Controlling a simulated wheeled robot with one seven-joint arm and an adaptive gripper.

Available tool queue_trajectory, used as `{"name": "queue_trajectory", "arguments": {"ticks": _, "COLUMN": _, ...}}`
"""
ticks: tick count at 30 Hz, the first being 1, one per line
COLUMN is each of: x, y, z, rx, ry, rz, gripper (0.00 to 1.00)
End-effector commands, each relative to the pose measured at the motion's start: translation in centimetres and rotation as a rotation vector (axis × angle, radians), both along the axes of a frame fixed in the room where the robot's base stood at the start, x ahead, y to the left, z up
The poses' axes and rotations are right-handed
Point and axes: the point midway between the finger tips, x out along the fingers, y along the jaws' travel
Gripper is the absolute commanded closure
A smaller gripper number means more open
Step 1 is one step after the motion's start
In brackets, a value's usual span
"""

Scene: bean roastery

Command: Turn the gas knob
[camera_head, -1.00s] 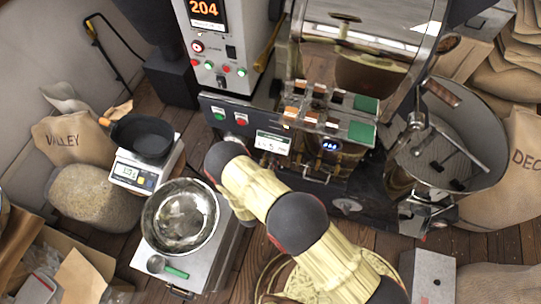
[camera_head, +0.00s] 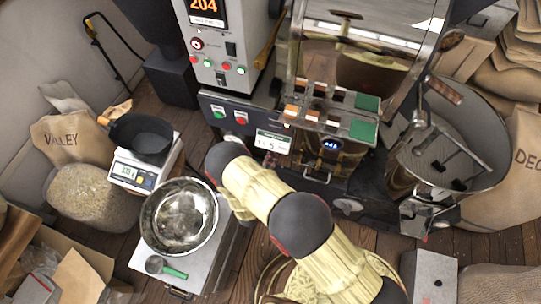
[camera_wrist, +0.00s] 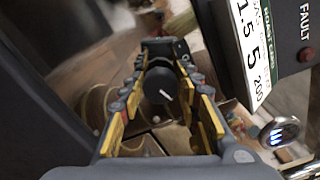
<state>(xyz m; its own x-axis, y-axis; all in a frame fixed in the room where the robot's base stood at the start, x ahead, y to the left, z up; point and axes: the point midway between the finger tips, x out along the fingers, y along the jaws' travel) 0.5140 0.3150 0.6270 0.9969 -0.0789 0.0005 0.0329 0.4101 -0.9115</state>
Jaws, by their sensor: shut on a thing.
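The gas knob (camera_wrist: 158,88) is a round black knob with a white pointer line. In the wrist view it sits between the two fingers of my gripper (camera_wrist: 162,62), which are shut on it from both sides. The pointer line slants down to the right. In the head view my arm covers the knob and my gripper.
The roaster front carries a white label card (camera_head: 273,142), which shows large in the wrist view (camera_wrist: 258,45). A metal bowl (camera_head: 180,216) and a scale (camera_head: 133,172) stand left. A round cooling tray (camera_head: 470,160) is right.

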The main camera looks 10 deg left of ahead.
Motion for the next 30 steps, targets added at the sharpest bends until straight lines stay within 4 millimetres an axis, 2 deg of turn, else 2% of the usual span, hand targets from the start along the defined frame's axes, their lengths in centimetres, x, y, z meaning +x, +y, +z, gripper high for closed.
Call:
{"name": "queue_trajectory", "arguments": {"ticks": 12, "x": 0.0, "y": 0.16, "z": -0.18, "rx": -0.263, "ry": 0.022, "rz": 0.003, "gripper": 0.92}}
{"name": "queue_trajectory", "arguments": {"ticks": 30, "x": -0.01, "y": 0.18, "z": -0.23, "rx": -0.336, "ry": 0.028, "rz": 0.004, "gripper": 0.92}}
